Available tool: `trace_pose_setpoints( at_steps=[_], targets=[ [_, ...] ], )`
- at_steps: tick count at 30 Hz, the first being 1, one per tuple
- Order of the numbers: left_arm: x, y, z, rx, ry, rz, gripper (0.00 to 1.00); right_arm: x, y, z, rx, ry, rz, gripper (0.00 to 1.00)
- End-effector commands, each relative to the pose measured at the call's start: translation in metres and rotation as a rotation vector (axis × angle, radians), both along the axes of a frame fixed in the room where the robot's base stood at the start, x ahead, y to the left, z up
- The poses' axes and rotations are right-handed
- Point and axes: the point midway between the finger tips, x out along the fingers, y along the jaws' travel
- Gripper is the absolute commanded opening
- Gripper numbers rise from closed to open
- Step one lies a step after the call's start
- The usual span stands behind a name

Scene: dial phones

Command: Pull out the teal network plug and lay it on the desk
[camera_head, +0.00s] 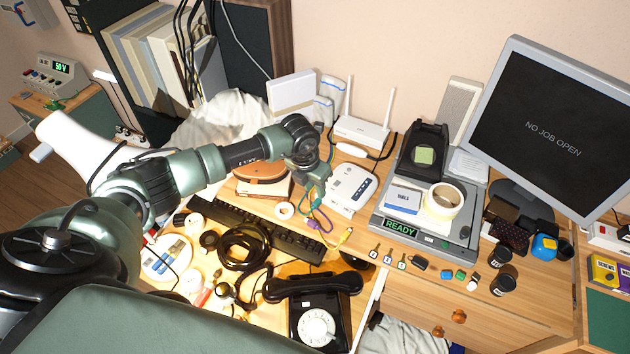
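The small white network box (352,188) lies on the desk in the middle of the view, with a dark row along its front. My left gripper (318,188) is at its left side, pointing down, close to the box's left edge. Teal-green shows at and just below the fingers, but I cannot tell the teal plug from the gripper there. Whether the fingers are open or shut is too small to see. A purple cable (320,222) and a yellow cable (345,238) lie loose in front of the box. My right gripper is not in view.
A white router (362,133) with two antennas stands behind. A black keyboard (285,238), coiled black cable (243,247) and black dial phone (318,322) crowd the front. A grey READY device (445,238) and a monitor (550,130) stand right. Little bare desk shows.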

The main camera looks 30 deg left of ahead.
Motion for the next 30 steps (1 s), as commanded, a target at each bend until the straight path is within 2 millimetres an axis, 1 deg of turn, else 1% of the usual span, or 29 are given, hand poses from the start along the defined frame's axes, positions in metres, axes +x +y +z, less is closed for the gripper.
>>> trace_pose_setpoints(
  at_steps=[1,3,8,14,21,24,27,30],
  targets=[
    [0.001,0.005,0.000,0.015,0.003,0.003,0.31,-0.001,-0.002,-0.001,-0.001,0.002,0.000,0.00],
    [0.001,0.008,-0.002,0.025,0.006,0.005,0.31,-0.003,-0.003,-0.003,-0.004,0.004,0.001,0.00],
    [0.002,0.007,-0.013,0.025,0.006,0.005,0.31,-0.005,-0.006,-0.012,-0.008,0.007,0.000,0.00],
    [0.007,0.006,-0.038,0.022,0.005,0.005,0.31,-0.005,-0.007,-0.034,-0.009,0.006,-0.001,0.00],
    [0.013,0.005,-0.073,0.021,0.005,0.004,0.31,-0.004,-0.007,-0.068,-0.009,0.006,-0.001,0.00],
    [0.016,0.005,-0.083,0.022,0.005,0.003,0.31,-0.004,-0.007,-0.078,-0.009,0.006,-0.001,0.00],
    [0.018,0.004,-0.087,0.022,0.004,0.003,0.31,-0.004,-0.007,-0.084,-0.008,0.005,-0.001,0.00],
    [0.018,0.004,-0.088,0.022,0.004,0.003,0.31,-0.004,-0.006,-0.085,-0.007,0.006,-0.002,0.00]
  ],
)
